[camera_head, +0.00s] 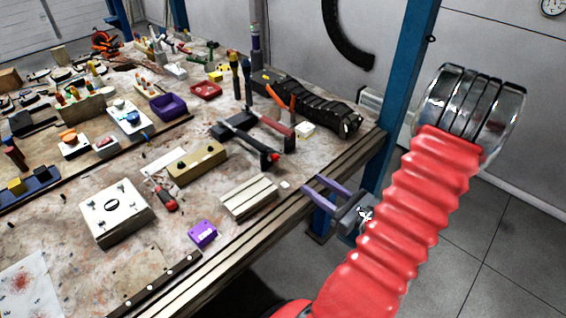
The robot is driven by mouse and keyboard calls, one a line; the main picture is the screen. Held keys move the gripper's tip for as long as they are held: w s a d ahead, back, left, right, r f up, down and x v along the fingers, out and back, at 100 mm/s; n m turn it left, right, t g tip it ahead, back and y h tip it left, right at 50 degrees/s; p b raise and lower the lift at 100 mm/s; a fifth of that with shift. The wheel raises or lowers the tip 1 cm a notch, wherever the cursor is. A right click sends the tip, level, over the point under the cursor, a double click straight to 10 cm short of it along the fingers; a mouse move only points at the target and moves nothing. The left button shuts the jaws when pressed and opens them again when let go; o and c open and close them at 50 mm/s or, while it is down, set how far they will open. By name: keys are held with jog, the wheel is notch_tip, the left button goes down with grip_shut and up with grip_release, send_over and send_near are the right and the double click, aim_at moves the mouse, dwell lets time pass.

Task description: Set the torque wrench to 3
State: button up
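I cannot pick out the torque wrench for certain, and no scale or number 3 is readable. A long black tool with a red tip (248,143) lies on the workbench, left of my gripper. A white box (117,224) with a dark ring-shaped mark on top sits further left; I cannot tell if the mark is a dial. My gripper (312,183) is at the bench's right front edge. Its two purple fingers are apart, with nothing visible between them. The red ribbed sleeve of my arm fills the right foreground.
A tan block (197,161), a ribbed cream block (249,198), a purple block (202,234) and a red-handled tool (167,200) lie on the workbench (150,262). A blue post (402,95) rises behind my gripper. Many tools crowd the back left.

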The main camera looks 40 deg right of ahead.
aim_at(277, 160)
jog(key=shift+w+a, duration=0.2)
jog(key=shift+w, duration=6.7)
jog(key=shift+c, duration=0.2)
jog(key=c, duration=0.9)
jog(key=shift+d, duration=0.2)
grip_shut()
jog(key=shift+a, duration=0.2)
